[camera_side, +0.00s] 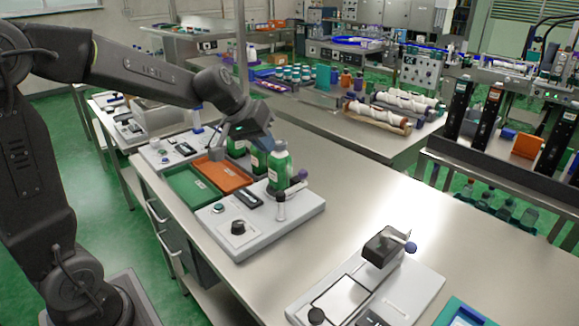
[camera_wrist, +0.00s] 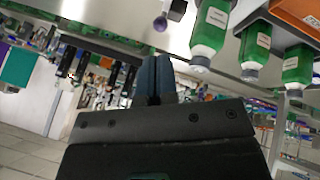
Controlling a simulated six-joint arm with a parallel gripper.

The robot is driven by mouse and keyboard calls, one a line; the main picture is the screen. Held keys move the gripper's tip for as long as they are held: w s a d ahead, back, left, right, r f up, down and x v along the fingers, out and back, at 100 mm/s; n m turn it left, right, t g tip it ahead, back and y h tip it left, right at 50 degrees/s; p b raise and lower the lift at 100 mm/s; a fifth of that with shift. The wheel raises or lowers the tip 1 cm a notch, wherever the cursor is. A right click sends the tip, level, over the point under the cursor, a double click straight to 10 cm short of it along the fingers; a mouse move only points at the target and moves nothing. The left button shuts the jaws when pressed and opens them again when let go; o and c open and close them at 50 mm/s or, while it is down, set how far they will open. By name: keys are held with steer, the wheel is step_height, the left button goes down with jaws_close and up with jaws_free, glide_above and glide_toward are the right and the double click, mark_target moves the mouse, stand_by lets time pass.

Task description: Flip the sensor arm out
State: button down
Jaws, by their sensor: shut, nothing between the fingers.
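The sleeve applicator (camera_side: 262,228) is a pale box on the steel bench, with a black knob and a small display on top. A green bottle (camera_side: 278,168) stands upright at its back. A short arm with a purple ball tip, seemingly the sensor arm (camera_side: 298,184), juts out to the right beside the bottle; its purple ball also shows in the wrist view (camera_wrist: 160,23). My gripper (camera_side: 258,136) is above and left of the bottle, apart from the arm. In the wrist view its blue fingers (camera_wrist: 154,80) are together and empty, below the ball.
Green (camera_side: 192,187) and orange (camera_side: 222,174) trays lie left of the applicator. More green bottles stand close behind, near my gripper. Another device (camera_side: 372,285) sits at the front right.

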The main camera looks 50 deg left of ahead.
steer(key=shift+w+a+f+n, duration=0.25)
steer(key=shift+w+a+f, duration=0.1)
steer(key=shift+w+a, duration=0.3)
steer(key=shift+w+a+f+n, duration=0.25)
steer(key=shift+w+a+f, duration=0.05)
steer(key=shift+w+a, duration=0.3)
glide_above(293, 182)
step_height(293, 182, down, 8)
steer(key=shift+s+a+f, duration=0.15)
steer(key=shift+s+a, duration=0.05)
steer(key=shift+s, duration=0.2)
